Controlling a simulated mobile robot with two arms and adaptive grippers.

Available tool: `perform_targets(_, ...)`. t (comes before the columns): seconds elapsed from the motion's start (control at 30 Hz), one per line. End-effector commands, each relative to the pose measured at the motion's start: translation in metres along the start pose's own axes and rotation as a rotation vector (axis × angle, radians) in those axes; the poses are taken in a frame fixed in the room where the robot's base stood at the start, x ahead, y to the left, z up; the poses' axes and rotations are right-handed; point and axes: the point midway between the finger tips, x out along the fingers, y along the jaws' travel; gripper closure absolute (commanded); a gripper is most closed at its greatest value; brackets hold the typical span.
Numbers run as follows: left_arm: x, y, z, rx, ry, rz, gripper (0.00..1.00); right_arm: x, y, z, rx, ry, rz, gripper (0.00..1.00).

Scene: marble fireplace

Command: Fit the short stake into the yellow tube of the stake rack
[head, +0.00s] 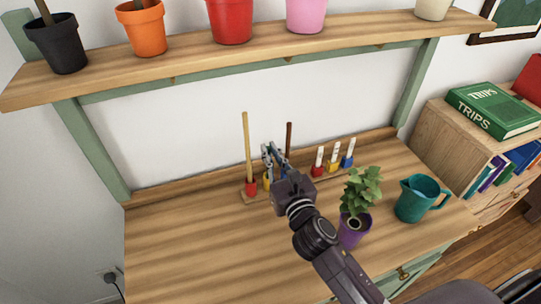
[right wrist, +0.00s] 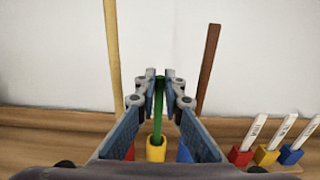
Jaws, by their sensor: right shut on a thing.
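The stake rack (head: 246,200) stands at the back of the wooden bench. A tall pale stake (head: 247,145) rises from its red tube (head: 251,189). A shorter brown stake (head: 289,135) rises to the right; its lower end is hidden by my gripper. My right gripper (head: 269,150) is over the middle of the rack, shut on the short green stake (right wrist: 158,112). In the right wrist view the green stake points down at the yellow tube (right wrist: 156,150), its lower end at the tube's mouth; I cannot tell how deep it is. The blue tube (right wrist: 185,153) is partly hidden by a finger.
Red, yellow and blue blocks with white labels (head: 333,160) stand right of the rack. A plant in a purple pot (head: 353,230) is close to my right arm, with a teal jug (head: 415,200) beyond. A shelf of pots (head: 240,58) hangs above. The bench's left side is clear.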

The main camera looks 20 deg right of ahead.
Motion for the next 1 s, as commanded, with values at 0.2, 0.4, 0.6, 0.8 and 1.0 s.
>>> perform_targets(0.2,0.0005,0.0009,-0.0005,0.0,0.001,0.001,0.37,0.0001,-0.0001,-0.0018,-0.001,-0.002,0.0,1.0)
perform_targets(0.4,0.0038,0.001,-0.0004,0.001,0.001,0.001,0.37,0.0001,-0.0001,-0.0062,-0.001,-0.001,0.0,1.0)
perform_targets(0.6,0.0025,0.0009,-0.0007,0.0,0.001,0.001,0.37,0.0001,-0.0001,-0.0048,-0.001,-0.001,0.0,0.74)
perform_targets(0.8,0.0024,0.0008,-0.0008,0.0,0.002,0.001,0.37,0.0001,-0.0001,-0.0046,-0.001,-0.001,0.0,0.74)
perform_targets(1.0,0.0021,0.0007,-0.0008,0.0,0.002,0.001,0.37,-0.0072,-0.0001,-0.0034,-0.001,0.0,0.0,0.74)
